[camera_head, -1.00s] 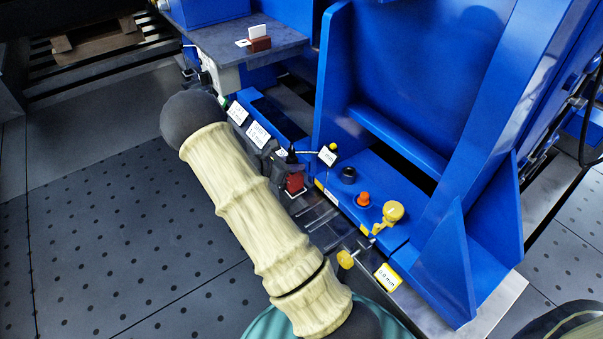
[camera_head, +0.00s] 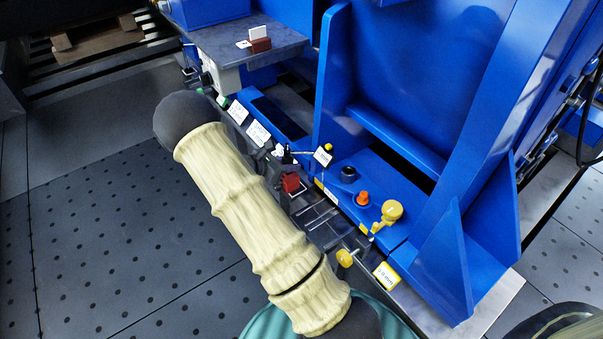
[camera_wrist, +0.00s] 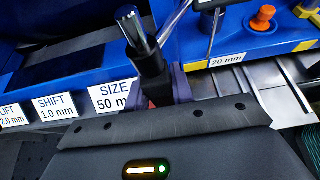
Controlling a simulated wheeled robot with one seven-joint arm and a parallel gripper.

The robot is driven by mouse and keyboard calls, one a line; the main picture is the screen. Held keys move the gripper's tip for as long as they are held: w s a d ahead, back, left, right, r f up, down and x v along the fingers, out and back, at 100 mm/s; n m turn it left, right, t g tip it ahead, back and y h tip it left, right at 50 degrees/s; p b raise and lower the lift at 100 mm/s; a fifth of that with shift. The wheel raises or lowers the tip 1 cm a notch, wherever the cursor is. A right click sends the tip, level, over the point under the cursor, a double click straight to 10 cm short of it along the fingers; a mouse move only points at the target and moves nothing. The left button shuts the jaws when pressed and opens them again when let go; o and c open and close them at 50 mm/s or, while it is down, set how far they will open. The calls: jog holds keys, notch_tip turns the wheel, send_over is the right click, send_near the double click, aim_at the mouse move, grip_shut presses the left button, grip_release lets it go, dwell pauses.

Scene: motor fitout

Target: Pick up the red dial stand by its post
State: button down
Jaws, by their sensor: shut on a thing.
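The red dial stand (camera_head: 291,183) shows its red block base in the head view, at the edge of the blue machine, with a white dial tag (camera_head: 323,157) on a thin rod to the right. In the wrist view its dark post (camera_wrist: 150,65) with a shiny top rises between the purple fingertips of my gripper (camera_wrist: 160,85). My gripper is shut on the post. Only a sliver of red shows there, and the rest of the base is hidden by my gripper. In the head view my arm covers most of the gripper.
The blue machine frame (camera_head: 352,200) stands right beside the stand, with an orange knob (camera_head: 362,198) and a yellow knob (camera_head: 392,211). A grey shelf (camera_head: 235,40) bears a small red block with a white card (camera_head: 260,40). Perforated floor lies open at left.

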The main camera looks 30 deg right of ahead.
jog(key=a+p, duration=0.2)
jog(key=a, duration=0.4)
jog(key=shift+a+r, duration=0.15)
jog(key=shift+a, duration=0.05)
dwell(0.9)
jog(key=shift+s, duration=0.1)
jog(key=shift+r+p, duration=0.1)
jog(key=shift+p, duration=0.25)
jog(key=shift+a+r+p, duration=1.9)
jog(key=shift+a+p, duration=0.1)
jog(key=shift+p, duration=0.2)
jog(key=shift+s, duration=0.1)
jog(key=s+a+r+n+t+y+p, duration=0.35)
jog(key=s+a+n+t, duration=0.35)
jog(key=a, duration=0.3)
notch_tip(320, 180, up, 31)
jog(key=w+p, duration=0.1)
jog(key=p, duration=3.6)
jog(key=shift+w+d+r+h+p, duration=0.15)
jog(key=shift+w+r+h+p, duration=0.05)
jog(key=shift+h+p, duration=0.15)
jog(key=shift+t, duration=0.3)
